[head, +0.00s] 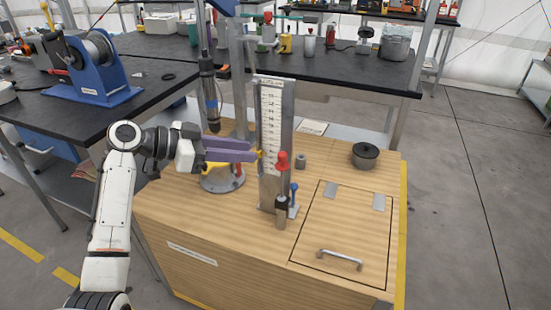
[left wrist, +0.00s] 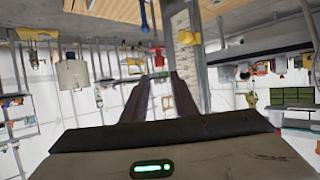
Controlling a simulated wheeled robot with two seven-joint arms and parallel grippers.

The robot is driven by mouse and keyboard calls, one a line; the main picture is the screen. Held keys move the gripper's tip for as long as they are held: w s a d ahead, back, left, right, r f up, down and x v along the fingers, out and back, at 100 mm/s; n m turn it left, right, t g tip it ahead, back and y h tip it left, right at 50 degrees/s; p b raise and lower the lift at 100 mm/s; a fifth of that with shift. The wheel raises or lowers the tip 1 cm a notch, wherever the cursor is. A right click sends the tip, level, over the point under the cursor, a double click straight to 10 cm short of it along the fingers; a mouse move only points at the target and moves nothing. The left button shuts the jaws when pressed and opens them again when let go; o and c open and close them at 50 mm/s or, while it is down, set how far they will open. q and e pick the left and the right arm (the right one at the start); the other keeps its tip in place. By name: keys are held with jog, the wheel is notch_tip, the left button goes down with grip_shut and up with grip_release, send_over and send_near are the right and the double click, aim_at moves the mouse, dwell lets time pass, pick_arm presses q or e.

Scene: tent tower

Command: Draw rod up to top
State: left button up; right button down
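An upright plate with a printed scale (head: 271,122) stands on the wooden cabinet top; it also shows upside down in the left wrist view (left wrist: 181,17). A small yellow piece (head: 260,154) sits at its left edge and shows as a yellow knob in the left wrist view (left wrist: 188,38). A red knob (head: 283,160) stands before the plate, above a dark cylinder (head: 281,211). My left gripper (head: 256,152) has purple fingers reaching the plate's left edge. In the left wrist view (left wrist: 159,76) its fingers are apart, with nothing clearly between them. The yellow piece appears beside the fingers. My right gripper is out of view.
A stand with a round base (head: 222,181) and a hanging dark tool (head: 209,90) is close behind my left gripper. A blue lever (head: 294,200) stands by the plate. A dark round pot (head: 365,155) and a handled hatch (head: 345,225) lie to the right.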

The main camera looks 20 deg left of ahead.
aim_at(276, 167)
pick_arm(q)
jog(key=x, duration=0.9)
jog(key=shift+w+d+f, duration=0.15)
jog(key=shift+w+d, duration=0.05)
jog(key=shift+d, duration=0.05)
grip_shut()
